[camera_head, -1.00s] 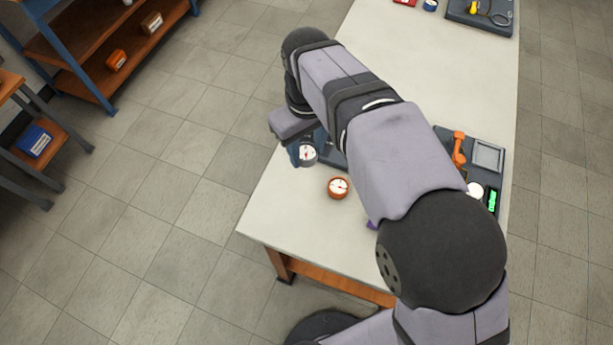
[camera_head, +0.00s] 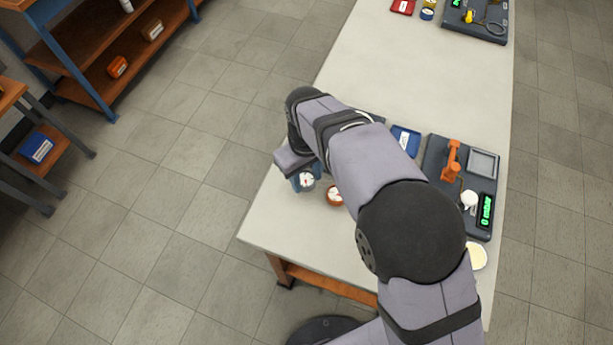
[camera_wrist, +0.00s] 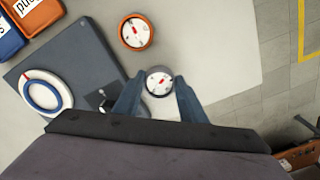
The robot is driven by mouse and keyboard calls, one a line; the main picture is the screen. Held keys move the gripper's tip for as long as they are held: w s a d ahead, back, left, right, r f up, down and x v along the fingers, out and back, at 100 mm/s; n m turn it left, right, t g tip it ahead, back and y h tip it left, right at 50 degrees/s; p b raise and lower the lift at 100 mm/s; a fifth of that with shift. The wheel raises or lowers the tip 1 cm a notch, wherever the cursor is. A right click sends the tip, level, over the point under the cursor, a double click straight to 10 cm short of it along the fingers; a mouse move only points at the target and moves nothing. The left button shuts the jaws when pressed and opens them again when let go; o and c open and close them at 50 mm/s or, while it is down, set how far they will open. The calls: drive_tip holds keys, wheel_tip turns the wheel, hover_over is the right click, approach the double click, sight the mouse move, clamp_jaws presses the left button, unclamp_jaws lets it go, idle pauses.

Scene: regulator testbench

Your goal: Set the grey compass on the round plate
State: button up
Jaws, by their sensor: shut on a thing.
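The grey compass (camera_wrist: 159,82), with a white dial and a red mark, sits between the two blue-grey fingertips of my gripper (camera_wrist: 157,90), which is shut on it. In the head view the compass (camera_head: 306,180) shows at the end of my gripper, near the table's left edge, left of an orange compass. I cannot tell its height above the table. A round cream plate (camera_head: 477,256) lies near the table's right edge in the head view, partly hidden by my arm. My gripper is far to the left of it.
An orange compass (camera_head: 335,196) stands close by; it also shows in the wrist view (camera_wrist: 135,32). A dark board (camera_wrist: 65,75) carries a white and blue ring. A dark tester (camera_head: 462,180) with an orange handle and green display stands at right. Blue (camera_head: 406,140) and orange bins are near.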

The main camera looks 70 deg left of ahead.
sight(307, 179)
drive_tip(key=shift+f, duration=0.8)
drive_tip(key=shift+f, duration=0.2)
drive_tip(key=o, duration=1.1)
drive_tip(key=shift+c, duration=0.2)
drive_tip(key=shift+r, duration=0.1)
wheel_tip(307, 179, up, 12)
drive_tip(key=b, duration=0.2)
drive_tip(key=shift+r, duration=0.15)
